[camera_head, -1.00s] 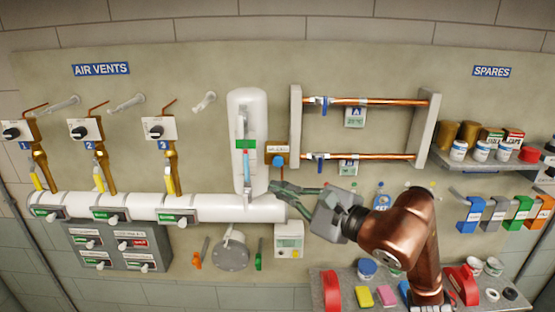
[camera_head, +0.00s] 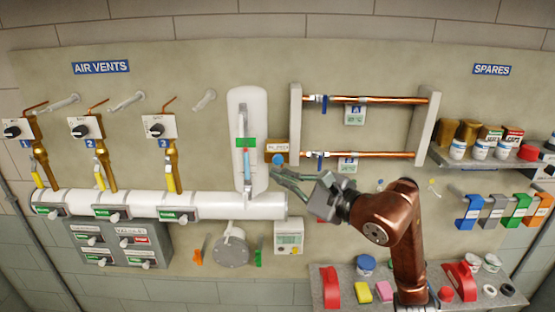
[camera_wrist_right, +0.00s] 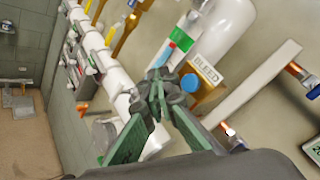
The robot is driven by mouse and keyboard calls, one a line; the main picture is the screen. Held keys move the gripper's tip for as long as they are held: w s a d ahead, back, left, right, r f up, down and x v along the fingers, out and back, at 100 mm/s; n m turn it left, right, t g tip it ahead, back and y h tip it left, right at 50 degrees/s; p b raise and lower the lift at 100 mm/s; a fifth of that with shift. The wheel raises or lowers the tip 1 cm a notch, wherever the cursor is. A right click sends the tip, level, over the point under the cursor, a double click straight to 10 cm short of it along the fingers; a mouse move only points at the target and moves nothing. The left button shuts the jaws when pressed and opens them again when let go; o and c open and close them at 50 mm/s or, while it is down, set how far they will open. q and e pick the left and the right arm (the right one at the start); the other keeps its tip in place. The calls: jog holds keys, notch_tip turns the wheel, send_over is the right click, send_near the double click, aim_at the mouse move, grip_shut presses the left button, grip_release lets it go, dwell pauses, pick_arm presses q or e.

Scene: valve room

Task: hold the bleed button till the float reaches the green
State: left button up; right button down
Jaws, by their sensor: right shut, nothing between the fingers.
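The bleed button (camera_head: 278,159) is a blue knob on an orange-brown block, right of the white vertical vessel (camera_head: 236,112). In the wrist view the blue button (camera_wrist_right: 190,83) sits below the BLEED label (camera_wrist_right: 207,68). The vessel's sight tube has a green band (camera_head: 246,142) and a blue column (camera_head: 247,166) below it. My left gripper is out of view.
A white horizontal pipe (camera_head: 232,204) runs below the vessel. Copper pipes (camera_head: 375,154) in a grey frame stand to the right. A lower shelf (camera_head: 335,265) holds red and coloured items. The wall between button and frame is narrow.

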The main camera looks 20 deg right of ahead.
jog(key=shift+w+d, duration=0.3)
jog(key=shift+w, duration=0.6)
jog(key=shift+w+d, duration=0.25)
jog(key=shift+w, duration=0.6)
jog(key=shift+w, duration=0.1)
jog(key=shift+w+d+b, duration=0.1)
jog(key=shift+w+b, duration=0.2)
jog(key=shift+w+d, duration=0.15)
jog(key=shift+w, duration=0.35)
dwell(2.0)
jog(key=shift+s, duration=0.15)
jog(key=shift+s+a+b, duration=0.25)
jog(key=shift+s+b, duration=0.1)
jog(key=shift+s, duration=0.45)
jog(key=shift+s+a+b, duration=0.2)
jog(key=shift+s+a, duration=0.05)
jog(key=shift+s, duration=0.55)
jog(key=shift+s+a+b, duration=0.2)
jog(key=shift+s+b, duration=0.05)
jog(key=shift+s, duration=0.55)
jog(key=shift+s+a+b, duration=0.2)
jog(key=shift+s+a, duration=0.05)
jog(key=shift+s, duration=0.55)
